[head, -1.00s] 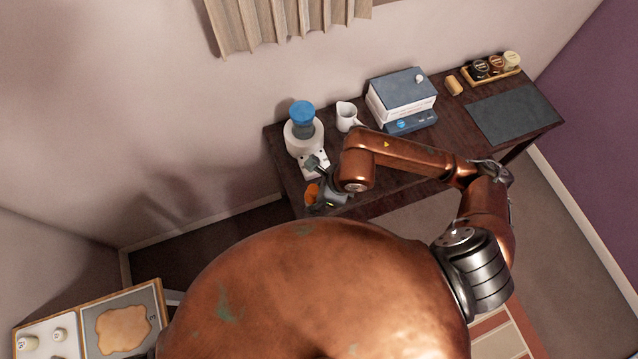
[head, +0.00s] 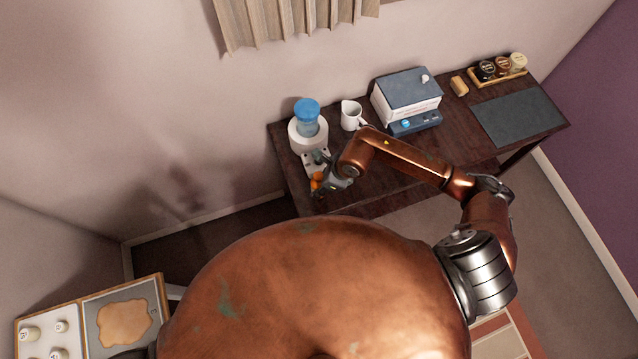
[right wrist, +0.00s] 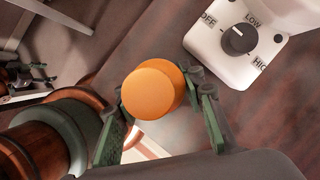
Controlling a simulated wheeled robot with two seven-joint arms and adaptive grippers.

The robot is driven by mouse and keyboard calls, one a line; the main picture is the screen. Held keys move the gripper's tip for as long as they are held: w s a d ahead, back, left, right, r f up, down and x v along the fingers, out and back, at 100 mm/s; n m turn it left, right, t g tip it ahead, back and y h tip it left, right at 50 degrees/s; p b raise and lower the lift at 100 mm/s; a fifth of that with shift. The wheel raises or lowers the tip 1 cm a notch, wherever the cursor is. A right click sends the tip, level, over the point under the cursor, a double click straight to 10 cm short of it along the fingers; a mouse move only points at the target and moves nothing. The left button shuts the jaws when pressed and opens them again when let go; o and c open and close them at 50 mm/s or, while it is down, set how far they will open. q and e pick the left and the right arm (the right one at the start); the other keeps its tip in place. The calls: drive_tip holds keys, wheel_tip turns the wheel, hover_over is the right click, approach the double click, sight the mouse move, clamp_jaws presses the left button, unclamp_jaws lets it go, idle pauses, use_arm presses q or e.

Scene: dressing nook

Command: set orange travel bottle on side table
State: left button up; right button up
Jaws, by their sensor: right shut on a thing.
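The orange travel bottle (head: 317,182) is held in my right gripper (head: 324,184), over the near left end of a dark wooden table (head: 385,203). In the right wrist view the bottle's round orange end (right wrist: 153,88) faces the camera, between the green-padded fingers of the shut right gripper (right wrist: 160,108). The bottle's far end is hidden, so I cannot tell whether it touches the tabletop. A small dark gripper shape at the left of the right wrist view looks like my left gripper (right wrist: 32,74); its jaws are too small to read.
Right by the bottle stands a white appliance (head: 307,135) with a blue top and a dial (right wrist: 238,40). Behind are a white jug (head: 352,116) and a blue-white box (head: 407,98). A dark mat (head: 518,117) and jar tray (head: 498,74) lie right. A framed tray (head: 84,306) is lower left.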

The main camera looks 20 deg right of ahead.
drive_tip(key=shift+f, duration=0.2)
drive_tip(key=o, duration=1.2)
drive_tip(key=shift+r, duration=0.2)
drive_tip(key=shift+r, duration=0.25)
drive_tip(key=v, duration=1.1)
drive_tip(key=shift+s+r, duration=0.1)
drive_tip(key=shift+r, duration=0.2)
